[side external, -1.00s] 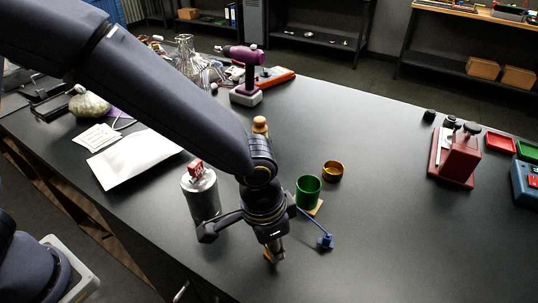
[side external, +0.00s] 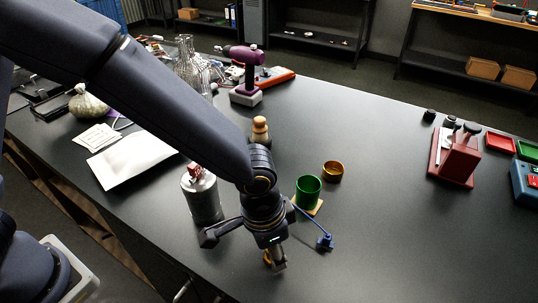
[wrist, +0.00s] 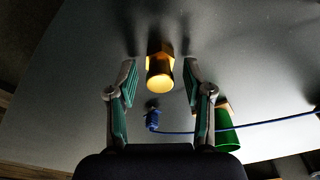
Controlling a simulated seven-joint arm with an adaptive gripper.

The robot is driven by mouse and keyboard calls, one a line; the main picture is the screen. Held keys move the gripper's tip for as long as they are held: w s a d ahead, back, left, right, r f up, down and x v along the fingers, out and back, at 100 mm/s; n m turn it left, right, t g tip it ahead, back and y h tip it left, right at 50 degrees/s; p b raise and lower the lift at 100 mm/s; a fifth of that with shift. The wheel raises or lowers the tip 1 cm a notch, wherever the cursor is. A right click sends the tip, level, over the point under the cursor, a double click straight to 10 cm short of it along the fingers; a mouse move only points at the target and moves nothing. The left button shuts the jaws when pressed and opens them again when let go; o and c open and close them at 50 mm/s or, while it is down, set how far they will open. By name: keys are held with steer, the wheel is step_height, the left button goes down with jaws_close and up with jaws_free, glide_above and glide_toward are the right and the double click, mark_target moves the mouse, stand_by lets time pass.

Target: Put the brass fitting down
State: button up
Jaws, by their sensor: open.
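The brass fitting (wrist: 160,70) shows in the wrist view between my two fingers, with its round end facing the camera and its wider angular end beyond. It appears to stand on the black table. My gripper (wrist: 160,75) is open, with a visible gap between the fitting and each fingertip. In the side view my gripper (side external: 276,262) points down close to the tabletop near the front edge, and only a small bit of brass (side external: 267,258) shows beside the fingers; the rest is hidden.
A blue connector with a cable (side external: 325,242) lies right of my gripper. A green cup (side external: 308,192) and a brass-coloured ring (side external: 333,171) stand behind it. A grey canister (side external: 203,200) stands close on the left. The table is clear further right, up to a red fixture (side external: 455,158).

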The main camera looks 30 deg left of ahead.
mark_target(265, 258)
step_height(265, 258, up, 12)
steer(key=s+f, duration=0.1)
steer(key=w+a+r+n, duration=0.1)
steer(key=a+r, duration=0.4)
steer(key=a, duration=0.2)
steer(key=s+a+r+n+t, duration=0.2)
steer(key=s+a+n, duration=0.1)
steer(key=a, duration=0.8)
steer(key=s+a+r+n+t, duration=0.2)
steer(key=s+a, duration=0.4)
steer(key=a, duration=0.5)
steer(key=shift+a+r+n+y, duration=0.25)
steer(key=shift+n+y, duration=0.15)
steer(key=shift+n, duration=0.2)
